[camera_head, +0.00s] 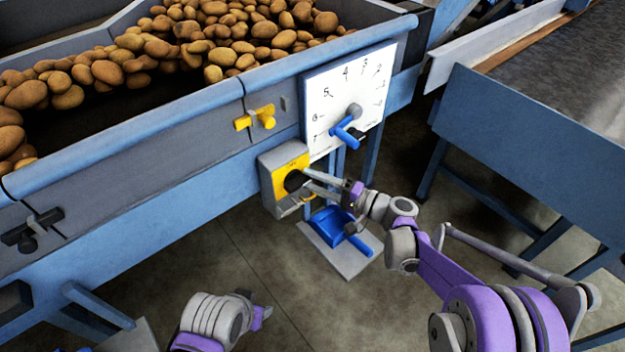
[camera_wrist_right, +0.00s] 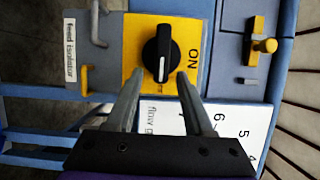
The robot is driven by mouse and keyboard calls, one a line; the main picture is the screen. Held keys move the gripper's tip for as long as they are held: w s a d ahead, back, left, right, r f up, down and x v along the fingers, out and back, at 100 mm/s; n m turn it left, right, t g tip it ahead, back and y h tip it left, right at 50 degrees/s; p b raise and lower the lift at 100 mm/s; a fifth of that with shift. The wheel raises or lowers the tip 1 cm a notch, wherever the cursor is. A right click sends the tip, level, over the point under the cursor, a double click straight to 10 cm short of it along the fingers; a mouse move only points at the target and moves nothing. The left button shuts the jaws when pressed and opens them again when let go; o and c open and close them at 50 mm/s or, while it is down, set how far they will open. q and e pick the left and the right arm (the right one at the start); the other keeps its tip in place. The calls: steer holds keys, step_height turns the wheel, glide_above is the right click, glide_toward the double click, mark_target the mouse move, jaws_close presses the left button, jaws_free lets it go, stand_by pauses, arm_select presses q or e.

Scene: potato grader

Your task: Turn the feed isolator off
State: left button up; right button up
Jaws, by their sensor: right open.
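The feed isolator (camera_head: 268,182) is a grey box with a yellow plate below the hopper's side. Its black rotary knob (camera_wrist_right: 158,55) sits on the yellow plate in the right wrist view. The knob's white line points down in that picture, while the word ON is to its right; no OFF mark is readable. My right gripper (camera_wrist_right: 160,80) is open, with its fingertips either side of the knob's lower end and gaps visible; whether they reach its depth is unclear. In the head view the right gripper (camera_head: 307,180) partly hides the knob. My left gripper (camera_head: 264,308) is low, away from the box.
A white numbered dial (camera_head: 330,85) with a blue handle (camera_head: 347,132) is above right of the box. A blue pedal (camera_head: 335,225) stands below. A yellow latch (camera_head: 256,118) is above. Potatoes (camera_head: 215,35) fill part of the hopper. A blue-sided table (camera_head: 520,140) is at right.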

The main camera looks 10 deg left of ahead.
arm_select(q)
steer(key=shift+s+r+p, duration=0.1)
steer(key=shift+r+p, duration=0.35)
steer(key=shift+r, duration=0.15)
arm_select(e)
steer(key=v, duration=1)
steer(key=shift+s+d, duration=0.1)
steer(key=s+d+f+n+h, duration=0.1)
steer(key=s+d+f+h, duration=0.1)
steer(key=s+d+h, duration=0.55)
steer(key=s+d+f+n+h, duration=0.15)
steer(key=s+d+h, duration=0.3)
steer(key=s, duration=0.65)
steer(key=s+d+f+n+h, duration=0.1)
steer(key=s+d+f+h, duration=0.2)
steer(key=s+d+h, duration=0.35)
arm_select(q)
step_height(320, 180, up, 21)
steer(key=w+t+p, duration=0.1)
steer(key=p, duration=1.7)
steer(key=shift+w+r+p, duration=0.2)
steer(key=shift+w+p, duration=0.15)
steer(key=shift+p, duration=0.05)
arm_select(e)
step_height(320, 180, up, 22)
steer(key=s+d+y, duration=0.1)
steer(key=shift+s+t, duration=0.2)
steer(key=shift+t, duration=0.2)
